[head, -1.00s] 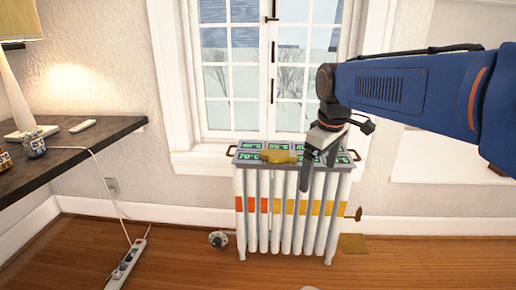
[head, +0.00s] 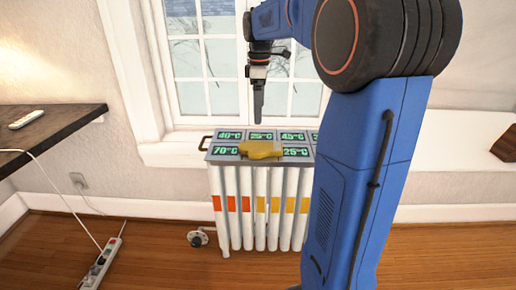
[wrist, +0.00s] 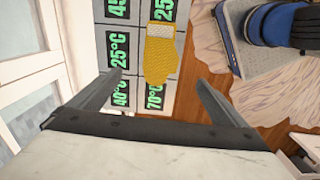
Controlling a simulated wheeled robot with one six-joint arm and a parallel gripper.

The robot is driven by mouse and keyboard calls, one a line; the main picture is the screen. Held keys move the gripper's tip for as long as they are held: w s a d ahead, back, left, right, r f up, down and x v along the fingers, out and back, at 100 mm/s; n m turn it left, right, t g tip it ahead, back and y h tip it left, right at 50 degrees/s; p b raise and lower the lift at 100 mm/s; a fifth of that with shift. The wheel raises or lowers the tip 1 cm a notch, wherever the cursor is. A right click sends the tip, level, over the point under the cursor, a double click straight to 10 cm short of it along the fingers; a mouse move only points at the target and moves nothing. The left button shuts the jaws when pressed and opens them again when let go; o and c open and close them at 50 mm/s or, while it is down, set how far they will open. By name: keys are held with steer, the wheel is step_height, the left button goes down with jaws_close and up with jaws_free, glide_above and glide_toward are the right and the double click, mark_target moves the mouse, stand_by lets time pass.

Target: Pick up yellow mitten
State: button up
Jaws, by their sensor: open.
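The yellow mitten (head: 261,149) lies flat on the grey top of the white radiator (head: 262,200), among panels with green temperature numbers. My gripper (head: 258,104) hangs above the radiator top, pointing down, a little behind the mitten in the head view. In the wrist view the mitten (wrist: 160,57) lies beyond the fingertips and roughly between their lines, with its pale cuff at the far end. My gripper (wrist: 150,82) is open there, with its two fingers wide apart and nothing between them.
A window (head: 225,65) stands right behind the radiator. A dark shelf (head: 50,125) with a white remote (head: 27,117) is at the left. A power strip (head: 102,262) lies on the wooden floor. My arm hides the radiator's right part.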

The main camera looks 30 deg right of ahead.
mark_target(259, 147)
step_height(259, 147, down, 16)
steer(key=shift+r, duration=0.25)
steer(key=c, duration=1.1)
